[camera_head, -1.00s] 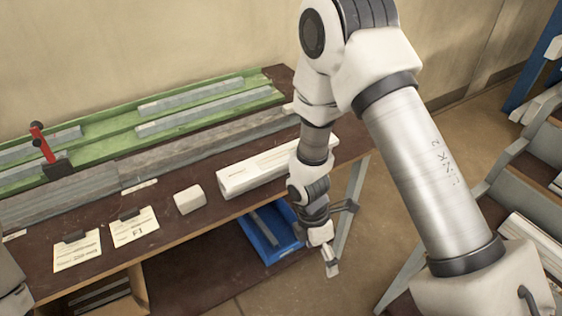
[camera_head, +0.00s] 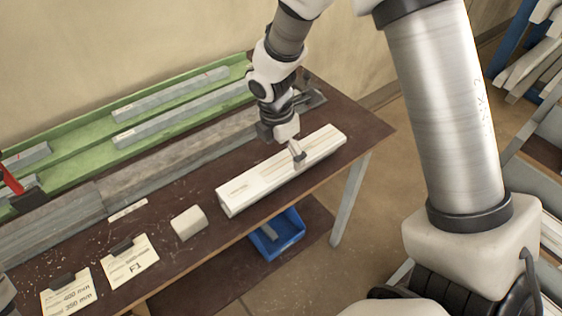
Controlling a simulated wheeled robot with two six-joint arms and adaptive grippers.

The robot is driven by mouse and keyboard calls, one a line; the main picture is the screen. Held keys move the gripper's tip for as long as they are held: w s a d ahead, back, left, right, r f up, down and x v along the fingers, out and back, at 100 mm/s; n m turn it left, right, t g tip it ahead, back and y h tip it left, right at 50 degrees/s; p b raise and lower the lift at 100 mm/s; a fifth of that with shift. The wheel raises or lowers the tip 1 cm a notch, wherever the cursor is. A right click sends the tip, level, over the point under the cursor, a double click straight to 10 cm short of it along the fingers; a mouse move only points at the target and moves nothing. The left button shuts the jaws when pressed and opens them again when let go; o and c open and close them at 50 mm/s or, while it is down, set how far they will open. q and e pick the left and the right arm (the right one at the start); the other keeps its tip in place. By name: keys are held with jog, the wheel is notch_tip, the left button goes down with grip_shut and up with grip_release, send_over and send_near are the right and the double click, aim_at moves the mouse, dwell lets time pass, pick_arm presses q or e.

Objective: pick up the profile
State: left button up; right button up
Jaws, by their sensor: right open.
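A long white profile (camera_head: 245,190) lies on the dark brown bench top, slanting up to the right near the front edge. My right gripper (camera_head: 298,155) is over the right half of the profile, coming down from above. It is open, with a finger close above or at the profile's upper face; whether it touches cannot be told. The far finger is hard to make out. My left gripper does not show.
A short white block (camera_head: 188,222) sits left of the profile. Two label cards (camera_head: 130,262) lie at the front. A grey rail (camera_head: 160,165) and a green tray (camera_head: 70,143) with grey bars run behind. A blue bin (camera_head: 290,230) stands below the bench (camera_head: 365,125).

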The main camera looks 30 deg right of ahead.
aim_at(286, 162)
jog(key=f, duration=0.5)
jog(key=shift+d+b, duration=0.3)
jog(key=shift+w+f, duration=0.25)
jog(key=shift+s+r, duration=0.15)
jog(key=shift+s, duration=0.1)
jog(key=c, duration=1.6)
jog(key=shift+r, duration=0.1)
jog(key=shift+c, duration=0.2)
